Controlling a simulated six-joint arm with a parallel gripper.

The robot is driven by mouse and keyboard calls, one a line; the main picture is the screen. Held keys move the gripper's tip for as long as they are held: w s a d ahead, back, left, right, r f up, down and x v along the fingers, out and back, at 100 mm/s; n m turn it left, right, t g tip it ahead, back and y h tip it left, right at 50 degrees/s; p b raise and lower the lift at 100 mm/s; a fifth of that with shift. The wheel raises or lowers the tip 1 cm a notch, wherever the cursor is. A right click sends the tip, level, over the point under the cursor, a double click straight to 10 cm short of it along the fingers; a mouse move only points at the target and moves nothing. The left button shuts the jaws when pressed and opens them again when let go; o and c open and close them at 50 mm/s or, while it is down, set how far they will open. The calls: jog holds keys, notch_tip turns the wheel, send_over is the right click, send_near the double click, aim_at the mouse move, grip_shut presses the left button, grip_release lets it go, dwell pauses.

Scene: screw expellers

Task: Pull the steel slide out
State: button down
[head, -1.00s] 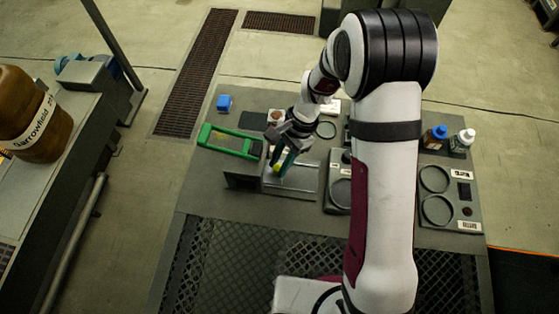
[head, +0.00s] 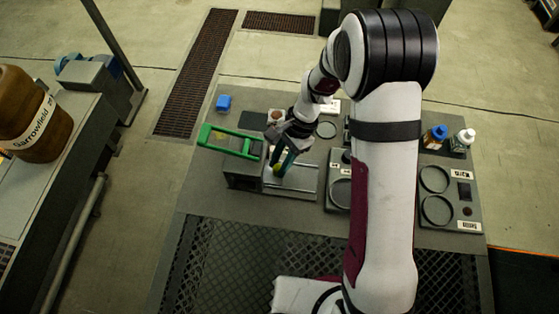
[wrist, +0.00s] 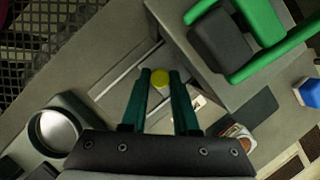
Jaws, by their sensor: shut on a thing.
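My gripper (head: 284,164) points down over the pale steel slide (head: 302,182) on the grey bench. In the wrist view the handle (wrist: 265,20) is at upper right. The fingers partly hide the slide.
A blue block (head: 224,103) lies at the bench's back left. Black-ringed fixtures (head: 437,195) stand to the right, with a blue-capped brown bottle (head: 434,137) and a white bottle (head: 462,141) behind. A dark grate (head: 230,262) lies in front.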

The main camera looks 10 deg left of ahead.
jog(key=d, duration=0.9)
jog(key=c, duration=0.9)
grip_release()
jog(key=v, duration=1.6)
jog(key=shift+a, duration=0.1)
